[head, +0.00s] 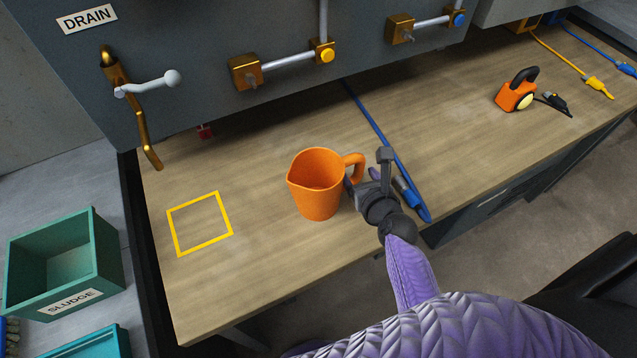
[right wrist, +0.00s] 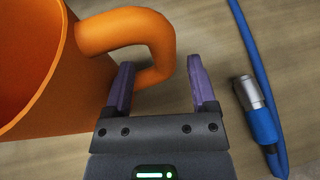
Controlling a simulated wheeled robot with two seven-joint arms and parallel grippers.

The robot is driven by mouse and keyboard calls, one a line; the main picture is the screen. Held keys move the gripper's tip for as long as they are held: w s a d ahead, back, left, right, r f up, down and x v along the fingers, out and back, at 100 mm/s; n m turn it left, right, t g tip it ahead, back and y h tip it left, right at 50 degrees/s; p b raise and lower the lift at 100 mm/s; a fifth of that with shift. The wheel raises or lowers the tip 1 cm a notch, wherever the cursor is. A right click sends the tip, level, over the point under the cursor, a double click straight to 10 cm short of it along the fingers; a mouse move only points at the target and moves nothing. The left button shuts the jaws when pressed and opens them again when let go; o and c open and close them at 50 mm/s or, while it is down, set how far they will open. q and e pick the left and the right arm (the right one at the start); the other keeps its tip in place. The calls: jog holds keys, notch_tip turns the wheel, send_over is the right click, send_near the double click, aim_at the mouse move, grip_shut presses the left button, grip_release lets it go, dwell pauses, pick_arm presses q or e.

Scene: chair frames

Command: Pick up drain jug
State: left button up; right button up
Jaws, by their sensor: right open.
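The orange drain jug (head: 316,190) stands upright on the wooden workbench, with its handle on the right side. In the right wrist view the jug (right wrist: 45,75) fills the left, with its handle (right wrist: 150,38) at the top middle. My right gripper (head: 366,178) is at the handle's side of the jug. In the right wrist view the open fingers (right wrist: 163,88) are on either side of the handle's lower part, with a gap to the right finger. I cannot tell whether the left finger touches the handle. My left gripper is not in view.
A blue hose (head: 375,130) lies just right of my right gripper. An orange device (head: 515,95) sits at the right. Green sludge bin (head: 65,265) stands on the floor at left.

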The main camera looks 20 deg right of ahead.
jog(key=x, duration=0.1)
jog(key=b+x, duration=0.1)
jog(key=x, duration=0.2)
jog(key=shift+w+d+f, duration=0.1)
jog(key=shift+d+f, duration=0.05)
jog(key=shift+d, duration=0.2)
grip_shut()
